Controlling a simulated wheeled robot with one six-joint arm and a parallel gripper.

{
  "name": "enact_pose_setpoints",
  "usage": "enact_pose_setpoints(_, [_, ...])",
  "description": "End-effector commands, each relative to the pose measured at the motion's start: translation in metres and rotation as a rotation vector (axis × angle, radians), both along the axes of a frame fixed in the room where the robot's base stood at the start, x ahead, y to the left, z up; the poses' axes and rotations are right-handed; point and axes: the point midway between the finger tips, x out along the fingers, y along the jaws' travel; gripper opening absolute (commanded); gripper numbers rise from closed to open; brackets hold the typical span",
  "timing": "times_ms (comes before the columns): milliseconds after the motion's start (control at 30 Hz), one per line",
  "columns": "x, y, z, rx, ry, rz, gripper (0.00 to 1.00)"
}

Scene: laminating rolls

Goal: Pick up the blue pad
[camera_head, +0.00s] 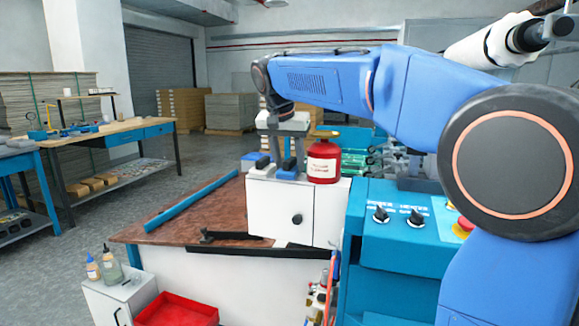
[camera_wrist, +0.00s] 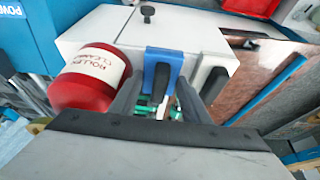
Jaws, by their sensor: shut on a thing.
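The blue pad (camera_wrist: 163,56) shows in the wrist view between the two fingers of my gripper (camera_wrist: 160,85), with a dark upright part in front of it. My gripper (camera_head: 284,160) points down over the white cabinet top in the head view and is shut on the pad. The pad is partly hidden by the fingers, and I cannot tell whether it still touches the cabinet top. Close beside it stands a red container (camera_head: 323,163) with a white label, which also shows in the wrist view (camera_wrist: 83,87).
The white cabinet (camera_head: 272,207) has a dark knob on its front. A brown table (camera_head: 205,215) with a long blue bar (camera_head: 190,201) lies to the left. A blue-green control panel (camera_head: 400,240) with knobs and a red button (camera_head: 463,226) is at the right. A red tray (camera_head: 177,311) stands low in front.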

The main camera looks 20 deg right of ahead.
Motion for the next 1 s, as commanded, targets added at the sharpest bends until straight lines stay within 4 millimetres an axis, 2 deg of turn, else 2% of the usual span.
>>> enact_pose_setpoints(167, [0.001, 0.0, 0.023, 0.0, -0.001, 0.0, 0.2])
enact_pose_setpoints(500, [0.001, 0.0, 0.107, 0.001, -0.003, 0.0, 0.2])
enact_pose_setpoints(700, [0.001, 0.0, 0.146, 0.001, -0.003, 0.0, 0.2])
enact_pose_setpoints(1000, [0.0, 0.0, 0.173, 0.0, 0.0, -0.001, 0.2])
